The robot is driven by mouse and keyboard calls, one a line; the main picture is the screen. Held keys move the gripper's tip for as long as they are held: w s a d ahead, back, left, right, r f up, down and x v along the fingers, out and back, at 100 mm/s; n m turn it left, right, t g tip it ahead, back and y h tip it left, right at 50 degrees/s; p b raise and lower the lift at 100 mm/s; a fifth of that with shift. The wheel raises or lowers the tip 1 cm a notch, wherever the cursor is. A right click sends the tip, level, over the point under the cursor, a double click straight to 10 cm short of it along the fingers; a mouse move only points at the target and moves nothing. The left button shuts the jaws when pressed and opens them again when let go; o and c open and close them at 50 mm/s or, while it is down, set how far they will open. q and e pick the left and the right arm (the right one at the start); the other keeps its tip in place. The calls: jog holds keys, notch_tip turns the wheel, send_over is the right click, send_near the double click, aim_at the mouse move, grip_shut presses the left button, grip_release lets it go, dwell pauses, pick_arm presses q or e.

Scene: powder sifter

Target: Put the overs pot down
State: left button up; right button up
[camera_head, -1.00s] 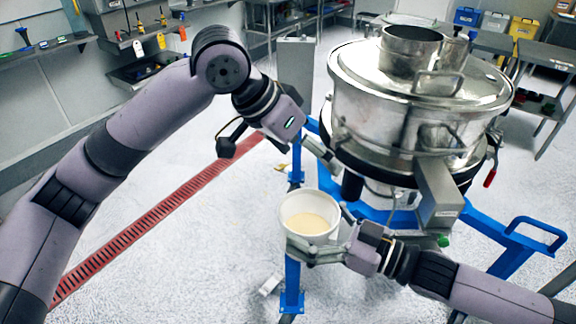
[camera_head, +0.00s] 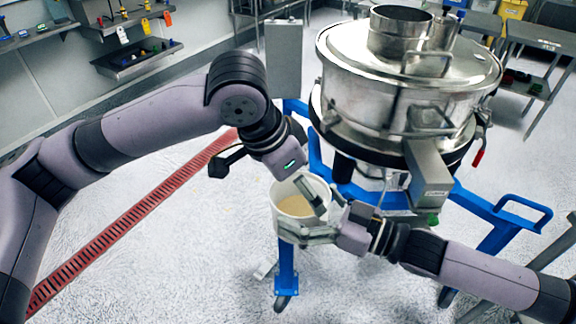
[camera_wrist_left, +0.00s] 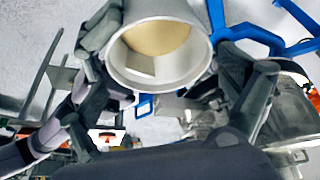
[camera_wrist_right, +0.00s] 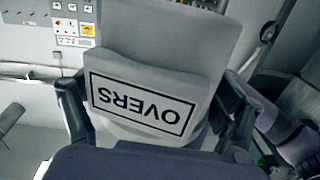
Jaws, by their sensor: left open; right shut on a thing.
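The overs pot (camera_head: 288,224) is a white round pot with pale powder (camera_head: 294,206) inside. It hangs in the air in front of the sifter (camera_head: 405,85), and my right gripper (camera_head: 306,234) is shut on it. In the right wrist view its OVERS label (camera_wrist_right: 142,103) is upside down between the fingers. My left gripper (camera_head: 312,192) is open and comes down at the pot's rim from above. In the left wrist view its fingers stand on either side of the pot (camera_wrist_left: 158,75); I cannot tell whether they touch it.
The sifter's blue frame (camera_head: 490,215) stands close behind and right of the pot, with one leg (camera_head: 287,265) below it. The speckled floor (camera_head: 170,275) is clear at left, crossed by a red drain grate (camera_head: 130,225). Shelves (camera_head: 140,65) line the wall.

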pick_arm(q)
jog(key=shift+x, duration=1.1)
pick_arm(e)
jog(key=shift+r, duration=0.1)
pick_arm(q)
jog(key=shift+c, duration=0.4)
jog(key=c, duration=0.9)
pick_arm(e)
jog(key=o, duration=1.3)
